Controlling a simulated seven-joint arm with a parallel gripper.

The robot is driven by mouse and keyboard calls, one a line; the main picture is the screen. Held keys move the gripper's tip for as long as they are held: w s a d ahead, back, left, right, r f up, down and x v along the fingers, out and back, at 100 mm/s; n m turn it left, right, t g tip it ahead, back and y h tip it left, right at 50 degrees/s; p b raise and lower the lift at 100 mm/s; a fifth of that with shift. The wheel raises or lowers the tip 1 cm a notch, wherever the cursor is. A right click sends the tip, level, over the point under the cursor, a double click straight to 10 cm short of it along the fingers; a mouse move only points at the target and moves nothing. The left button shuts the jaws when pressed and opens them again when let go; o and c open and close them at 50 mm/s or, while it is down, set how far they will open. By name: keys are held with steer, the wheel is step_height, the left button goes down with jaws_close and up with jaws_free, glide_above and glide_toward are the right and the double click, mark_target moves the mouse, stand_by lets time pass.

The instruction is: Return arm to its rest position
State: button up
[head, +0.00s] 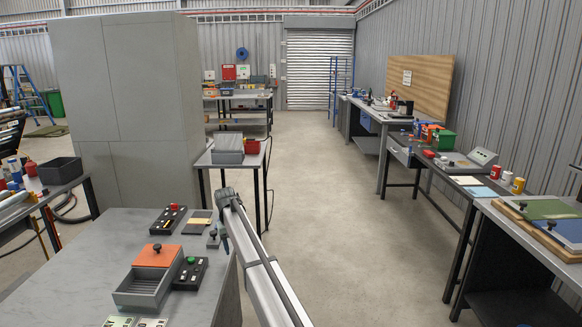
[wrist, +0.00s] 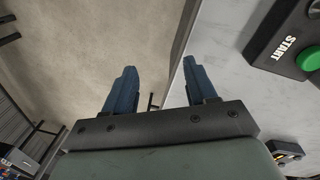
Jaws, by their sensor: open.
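My gripper (wrist: 156,85) shows in the wrist view with its two blue fingers apart and nothing between them. Below the fingers are the floor and the edge of a grey table (wrist: 205,35). In the head view my arm reaches in from the bottom, and my gripper (head: 223,238) is at the right edge of the near grey table (head: 75,265), pointing down. The fingers are small and partly hidden there. A black box with a green START button (wrist: 309,59) lies right of the fingers in the wrist view.
A tall grey cabinet (head: 125,110) stands behind. The aisle floor (head: 345,210) is clear.

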steer(key=s+d+f+m+g, duration=0.1)
steer(key=s+d+f, duration=0.5)
steer(key=d+f, duration=0.5)
steer(key=s+d+f+m+g, duration=0.1)
steer(key=s+d+f, duration=0.65)
steer(key=f, duration=0.65)
steer(key=s+d+f+g, duration=0.1)
steer(key=s+d+f, duration=0.7)
steer(key=s+f, duration=0.25)
steer(key=s+d+f+g, duration=0.1)
steer(key=s+d+f, duration=0.2)
steer(key=s, duration=0.4)
steer(key=s+d+f+m, duration=0.1)
steer(key=s+d+f, duration=0.1)
steer(key=s, duration=0.5)
steer(key=s+d+f+g, duration=0.1)
steer(key=s+d+f, duration=0.2)
steer(key=s, duration=0.3)
steer(key=s+d+g, duration=0.1)
steer(key=s, duration=1)
steer(key=s+d+f+m+g+y, duration=0.1)
steer(key=s+d, duration=0.1)
steer(key=s, duration=1)
steer(key=shift+d+f+m, duration=0.15)
steer(key=shift+f+m, duration=0.15)
